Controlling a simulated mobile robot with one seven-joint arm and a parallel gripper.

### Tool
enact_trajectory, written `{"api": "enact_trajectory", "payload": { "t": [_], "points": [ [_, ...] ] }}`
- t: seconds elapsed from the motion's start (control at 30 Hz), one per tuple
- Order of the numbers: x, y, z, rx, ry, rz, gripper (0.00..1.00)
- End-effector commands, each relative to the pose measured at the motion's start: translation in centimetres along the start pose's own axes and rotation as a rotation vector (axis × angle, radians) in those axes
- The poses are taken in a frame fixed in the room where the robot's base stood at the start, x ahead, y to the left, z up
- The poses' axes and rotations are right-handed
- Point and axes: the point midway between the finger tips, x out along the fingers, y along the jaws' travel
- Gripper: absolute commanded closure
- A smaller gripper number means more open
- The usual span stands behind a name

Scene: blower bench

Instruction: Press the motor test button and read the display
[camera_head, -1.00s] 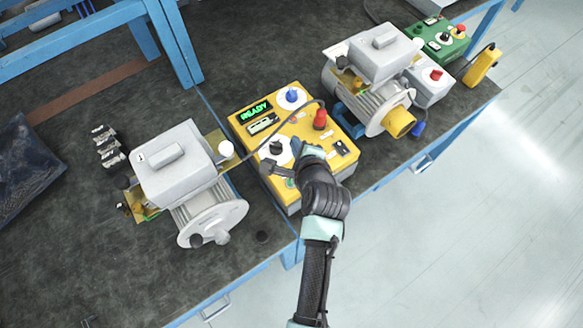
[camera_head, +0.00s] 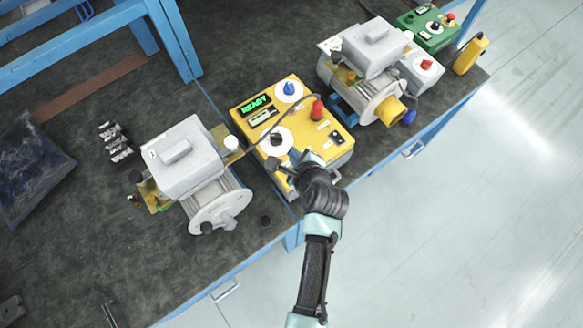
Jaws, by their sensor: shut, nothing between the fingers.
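A yellow tester box (camera_head: 305,170) stands on the dark bench, between two grey motors. Its small display (camera_head: 255,104) shows "READY" in green letters. The top panel carries a blue knob (camera_head: 289,88), a black knob (camera_head: 276,139), a red knob or plug (camera_head: 317,110) and a black switch (camera_head: 336,137). My gripper (camera_head: 284,166) is shut and empty at the box's near left corner. It covers that part of the panel, so any button there is hidden. I cannot tell whether the fingertips touch the panel.
A grey motor (camera_head: 183,163) stands left of the box and another (camera_head: 368,70) stands right of it. A cable arches over the panel. A green control box (camera_head: 427,30) and a yellow handheld device (camera_head: 470,54) are at the far right.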

Motion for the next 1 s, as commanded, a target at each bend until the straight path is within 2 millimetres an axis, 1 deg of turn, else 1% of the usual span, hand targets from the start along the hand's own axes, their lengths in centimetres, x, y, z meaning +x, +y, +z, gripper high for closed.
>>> {"api": "enact_trajectory", "payload": {
  "t": [0.7,0.83,1.0],
  "points": [
    [5.5,4.0,-4.0,0.000,0.001,0.000,1.00],
    [6.0,4.3,-4.3,-0.001,0.000,0.000,1.00],
    [6.0,4.3,-4.3,-0.001,0.000,0.000,1.00]
  ]
}}
